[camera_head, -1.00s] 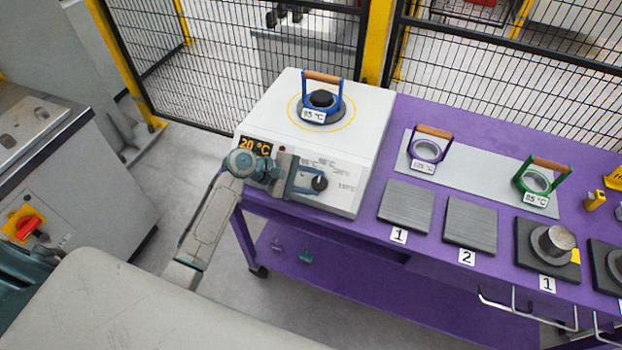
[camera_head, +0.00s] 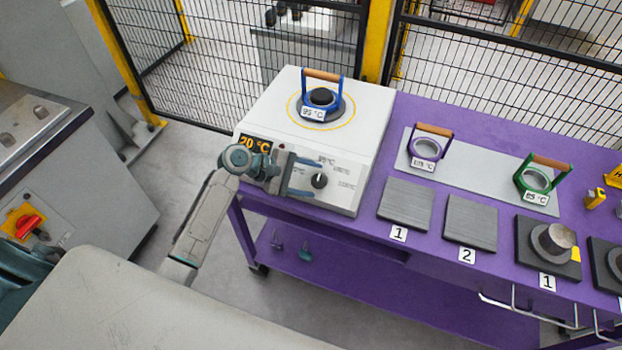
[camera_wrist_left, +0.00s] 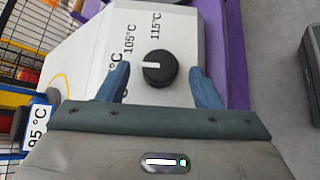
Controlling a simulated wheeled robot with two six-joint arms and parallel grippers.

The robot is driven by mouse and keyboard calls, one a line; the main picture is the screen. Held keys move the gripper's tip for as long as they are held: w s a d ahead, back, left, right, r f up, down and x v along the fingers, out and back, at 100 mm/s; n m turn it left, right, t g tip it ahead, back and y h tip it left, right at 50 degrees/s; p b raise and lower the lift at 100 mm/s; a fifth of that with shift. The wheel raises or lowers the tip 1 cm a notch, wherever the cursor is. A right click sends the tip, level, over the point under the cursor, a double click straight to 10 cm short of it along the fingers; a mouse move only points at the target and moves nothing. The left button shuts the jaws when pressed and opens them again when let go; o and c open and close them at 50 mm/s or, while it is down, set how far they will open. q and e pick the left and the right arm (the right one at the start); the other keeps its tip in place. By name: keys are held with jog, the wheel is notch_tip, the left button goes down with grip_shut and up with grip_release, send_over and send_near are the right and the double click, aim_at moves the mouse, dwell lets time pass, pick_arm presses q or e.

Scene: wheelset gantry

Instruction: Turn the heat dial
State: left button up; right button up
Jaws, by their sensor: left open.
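The heat dial (camera_head: 319,181) is a round black knob with a white mark on the front panel of the white heater (camera_head: 369,130). Temperature labels surround it; 105 °C and 115 °C read clearly in the left wrist view. There the dial (camera_wrist_left: 159,69) sits between my fingers, its white mark pointing left in the picture. My left gripper (camera_head: 309,176) is open at the panel, one finger on each side of the dial, with visible gaps. The orange display (camera_head: 255,145) reads 20 °C. My right gripper is out of view.
A blue ring with a wooden handle (camera_head: 340,92), labelled 95 °C, stands on the heater. Purple (camera_head: 430,136) and green (camera_head: 521,178) handled rings stand on the purple table to the right. A mesh fence (camera_head: 240,60) runs behind.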

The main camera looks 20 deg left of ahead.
pick_arm(q)
jog(key=b+v, duration=0.2)
jog(key=v, duration=0.7)
jog(key=shift+a+r, duration=0.15)
jog(key=shift+a, duration=0.2)
jog(key=shift+s, duration=0.15)
